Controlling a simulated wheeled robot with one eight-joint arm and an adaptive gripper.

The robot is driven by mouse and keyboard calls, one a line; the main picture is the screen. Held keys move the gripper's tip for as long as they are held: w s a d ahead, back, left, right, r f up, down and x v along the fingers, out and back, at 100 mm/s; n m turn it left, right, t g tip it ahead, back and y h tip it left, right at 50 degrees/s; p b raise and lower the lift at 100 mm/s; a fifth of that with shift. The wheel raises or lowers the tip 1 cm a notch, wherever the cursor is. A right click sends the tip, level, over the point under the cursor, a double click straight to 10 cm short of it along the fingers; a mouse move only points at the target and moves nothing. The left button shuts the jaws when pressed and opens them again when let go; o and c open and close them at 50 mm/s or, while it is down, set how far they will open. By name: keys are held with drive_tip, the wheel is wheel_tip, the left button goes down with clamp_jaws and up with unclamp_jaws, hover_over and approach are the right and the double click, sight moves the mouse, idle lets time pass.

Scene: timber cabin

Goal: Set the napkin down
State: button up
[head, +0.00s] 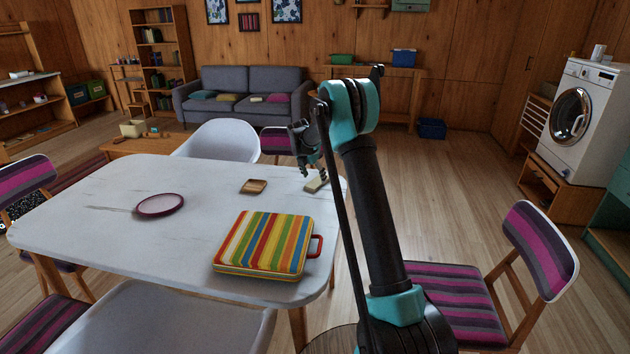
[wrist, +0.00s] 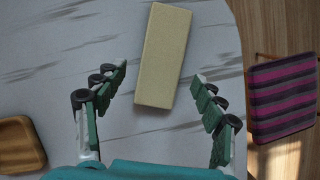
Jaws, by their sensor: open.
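The napkin, a cream folded rectangle (head: 317,182), lies flat on the white table (head: 100,200) near its far right corner. It also shows in the wrist view (wrist: 163,50), slightly tilted, ahead of my fingers. My gripper (head: 310,173) is open and empty above the table, close to the napkin. In the wrist view my gripper (wrist: 159,77) has its fingers spread wide, one on each side of the napkin's near end. I see no finger clearly touching it.
A small wooden dish (head: 253,187) lies left of the napkin. A striped case (head: 262,243) and a dark-rimmed plate (head: 160,204) are also on the table. Chairs stand around it, including a striped one (head: 455,295) at the right.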

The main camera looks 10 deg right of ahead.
drive_tip(key=v, duration=0.9)
drive_tip(key=s+d+r+m+y, duration=0.1)
drive_tip(key=s+d+m, duration=0.1)
drive_tip(key=s+m, duration=0.35)
drive_tip(key=s+d+r+m, duration=0.2)
drive_tip(key=s, duration=0.6)
drive_tip(key=s+d+f+m, duration=0.1)
drive_tip(key=s+f+m, duration=0.2)
drive_tip(key=s, duration=0.9)
drive_tip(key=s+d+f+m+y, duration=0.1)
drive_tip(key=s+f+m, duration=0.3)
drive_tip(key=s+m, duration=0.6)
drive_tip(key=s+d+f+m+y, duration=0.1)
drive_tip(key=s+m, duration=0.6)
drive_tip(key=s, duration=0.8)
wheel_tip(320, 180, down, 2)
drive_tip(key=shift+s+d+f+t, duration=0.2)
drive_tip(key=shift+d+t, duration=0.2)
drive_tip(key=shift+d, duration=0.3)
